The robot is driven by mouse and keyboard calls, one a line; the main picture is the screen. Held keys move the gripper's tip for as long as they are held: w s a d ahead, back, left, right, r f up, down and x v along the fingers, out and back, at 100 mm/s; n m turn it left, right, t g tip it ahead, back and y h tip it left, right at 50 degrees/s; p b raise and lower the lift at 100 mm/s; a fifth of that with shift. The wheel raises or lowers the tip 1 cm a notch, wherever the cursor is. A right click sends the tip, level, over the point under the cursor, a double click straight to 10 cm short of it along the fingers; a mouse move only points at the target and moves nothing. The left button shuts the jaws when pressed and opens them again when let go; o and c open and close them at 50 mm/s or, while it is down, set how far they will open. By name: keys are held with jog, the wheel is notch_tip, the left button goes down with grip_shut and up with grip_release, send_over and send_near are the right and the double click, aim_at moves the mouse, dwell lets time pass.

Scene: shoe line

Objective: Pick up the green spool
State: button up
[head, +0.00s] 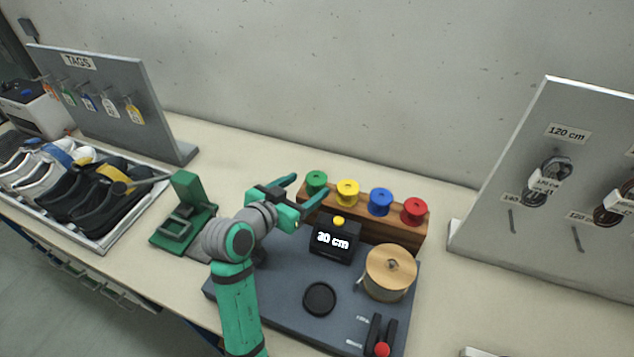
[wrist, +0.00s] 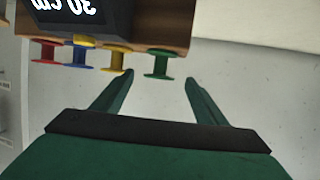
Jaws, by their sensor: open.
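The green spool (head: 316,182) sits at the left end of a wooden rack (head: 398,229), beside a yellow spool (head: 347,191). My gripper (head: 305,190) is open and empty, just left of the green spool in the head view. In the wrist view the green spool (wrist: 159,65) shows ahead of my gripper (wrist: 158,78), in line with the gap between the two fingers. The fingers do not appear closed on it. Whether they touch it I cannot tell.
A blue spool (head: 380,202) and a red spool (head: 413,211) fill the rack's right side. A black box reading 30 cm (head: 333,243) stands before the rack. A wooden reel (head: 390,272) stands on the grey base (head: 283,292). A green fixture (head: 184,216) lies left.

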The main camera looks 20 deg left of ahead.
aim_at(316, 181)
jog(key=shift+x, duration=2.9)
jog(key=shift+c, duration=0.6)
jog(key=c, duration=1)
